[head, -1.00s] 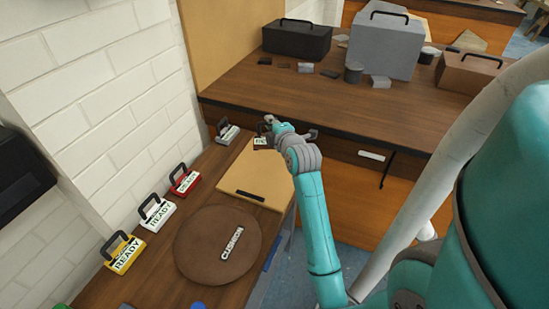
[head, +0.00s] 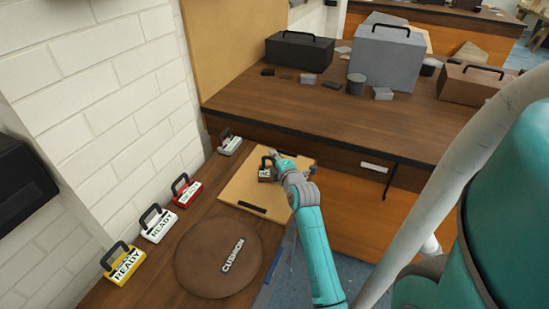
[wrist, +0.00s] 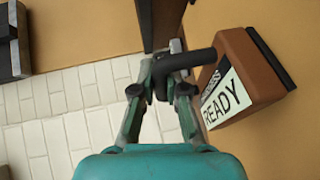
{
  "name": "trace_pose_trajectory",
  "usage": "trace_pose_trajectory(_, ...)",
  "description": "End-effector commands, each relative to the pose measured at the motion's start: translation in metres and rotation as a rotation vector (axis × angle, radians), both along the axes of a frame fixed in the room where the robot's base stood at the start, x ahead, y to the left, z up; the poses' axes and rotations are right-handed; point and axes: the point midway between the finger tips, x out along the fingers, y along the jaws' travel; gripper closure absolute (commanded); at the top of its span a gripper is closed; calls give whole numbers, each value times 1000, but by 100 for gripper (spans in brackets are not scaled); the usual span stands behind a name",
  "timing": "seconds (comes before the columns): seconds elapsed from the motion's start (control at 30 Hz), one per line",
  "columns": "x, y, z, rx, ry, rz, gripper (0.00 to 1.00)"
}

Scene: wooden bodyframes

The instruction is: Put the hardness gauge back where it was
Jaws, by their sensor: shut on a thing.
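My gripper (head: 276,160) is shut on the black handle of a small brown gauge (head: 264,174). In the wrist view the brown gauge (wrist: 252,75) has a white and green label ending in "NESS" and "READY", and my gripper (wrist: 172,62) closes on its handle at the label side. It hangs over the tan board (head: 240,190) on the low bench; I cannot tell whether it touches the board. The gauge is partly hidden by the gripper in the head view.
Yellow (head: 122,265), white (head: 158,227), red (head: 187,192) and grey (head: 230,143) gauges line the wall. A round brown cushion (head: 200,260) lies in front of the board. A higher workbench (head: 300,112) stands behind, bearing several boxes.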

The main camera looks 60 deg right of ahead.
Motion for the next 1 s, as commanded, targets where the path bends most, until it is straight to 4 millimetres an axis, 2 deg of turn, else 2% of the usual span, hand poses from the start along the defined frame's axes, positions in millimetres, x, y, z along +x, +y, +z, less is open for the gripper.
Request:
trace_pose_trajectory(0.17,0,0,-1,0,0,0,100)
trace_pose_trajectory(0.2,0,0,-2,1,1,0,85)
trace_pose_trajectory(0.3,0,0,-2,1,1,0,62)
trace_pose_trajectory(0.67,-1,0,1,0,0,0,62)
trace_pose_trajectory(0.87,-20,17,4,1,0,-1,62)
trace_pose_trajectory(1.0,-41,35,9,1,0,-2,62)
